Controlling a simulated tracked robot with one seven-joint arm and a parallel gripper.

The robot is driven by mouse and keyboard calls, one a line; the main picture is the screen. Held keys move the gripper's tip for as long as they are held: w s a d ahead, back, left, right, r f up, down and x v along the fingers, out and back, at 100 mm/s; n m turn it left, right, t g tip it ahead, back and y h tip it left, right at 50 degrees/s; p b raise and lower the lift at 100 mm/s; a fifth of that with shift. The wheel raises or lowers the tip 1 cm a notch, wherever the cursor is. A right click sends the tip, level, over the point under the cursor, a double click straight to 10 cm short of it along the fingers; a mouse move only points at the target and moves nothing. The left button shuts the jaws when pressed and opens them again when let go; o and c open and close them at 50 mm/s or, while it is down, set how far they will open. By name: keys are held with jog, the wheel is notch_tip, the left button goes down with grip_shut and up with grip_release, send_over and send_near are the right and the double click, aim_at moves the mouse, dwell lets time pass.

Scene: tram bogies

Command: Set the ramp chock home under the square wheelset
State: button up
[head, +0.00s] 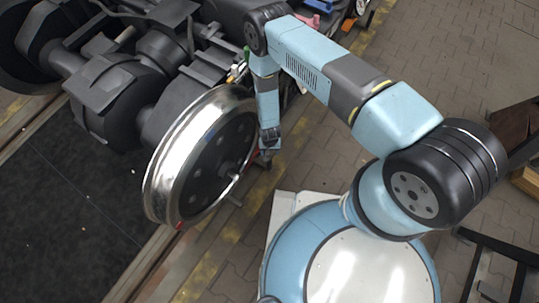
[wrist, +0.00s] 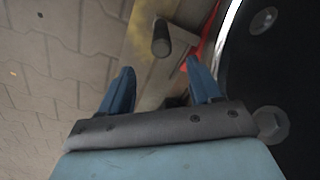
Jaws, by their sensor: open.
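The wheelset shows in the head view as a large wheel (head: 200,160) with a bright steel rim and dark disc. My gripper (head: 266,152) hangs low just right of this wheel. In the wrist view my gripper (wrist: 160,68) is open, with two blue fingers apart and nothing between them. A dark round handle (wrist: 161,38) stands beyond the fingertips, in line with the gap. A red part (wrist: 204,42) lies right of it, close to the wheel (wrist: 275,60). It may belong to the ramp chock; I cannot tell. A small red bit (head: 179,225) shows at the wheel's foot.
The dark bogie frame (head: 110,85) fills the upper left. A rail (head: 150,265) runs under the wheel, with a worn yellow line (head: 205,265) beside it. Paving (head: 330,150) is open on the right. A dark metal stand (head: 495,255) is at lower right.

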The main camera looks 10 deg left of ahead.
jog(key=shift+r, duration=2.5)
jog(key=shift+s, duration=0.1)
